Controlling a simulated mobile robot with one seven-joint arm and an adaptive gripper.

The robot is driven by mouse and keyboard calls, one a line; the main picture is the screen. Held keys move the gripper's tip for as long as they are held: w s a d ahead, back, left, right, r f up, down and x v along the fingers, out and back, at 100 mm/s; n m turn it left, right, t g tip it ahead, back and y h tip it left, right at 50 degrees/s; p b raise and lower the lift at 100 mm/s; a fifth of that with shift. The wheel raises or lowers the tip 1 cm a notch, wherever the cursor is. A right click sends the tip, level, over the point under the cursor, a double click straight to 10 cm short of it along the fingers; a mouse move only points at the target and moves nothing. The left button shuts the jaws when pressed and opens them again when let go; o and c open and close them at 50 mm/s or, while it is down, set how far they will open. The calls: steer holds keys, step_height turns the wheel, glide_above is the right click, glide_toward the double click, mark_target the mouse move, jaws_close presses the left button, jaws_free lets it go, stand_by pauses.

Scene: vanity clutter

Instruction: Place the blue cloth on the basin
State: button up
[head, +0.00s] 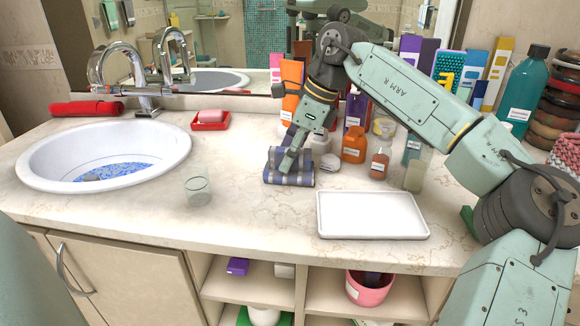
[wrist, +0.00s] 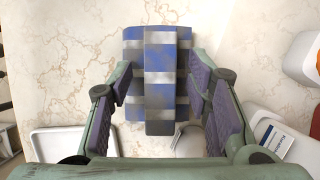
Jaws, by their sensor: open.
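The blue cloth (head: 275,178) is a folded bundle with blue, grey and whitish stripes, lying on the counter right of centre. In the wrist view the cloth (wrist: 160,70) sits between the two fingers, with a narrower folded strip on top. My gripper (head: 291,158) is open and pointing down at the cloth; its fingers (wrist: 160,84) are on either side of it. I cannot tell whether they touch it. The basin (head: 34,162) is a white oval bowl set in the counter at the left, with a blue speckled patch at its bottom.
A clear glass (head: 198,190) stands between basin and cloth. A red soap dish (head: 211,122), a chrome faucet (head: 145,82) and a red rolled item (head: 86,109) are behind. A white tray (head: 372,216) lies at front right. Several bottles crowd the back right.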

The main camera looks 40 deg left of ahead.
stand_by(0.3)
jaws_close()
stand_by(0.5)
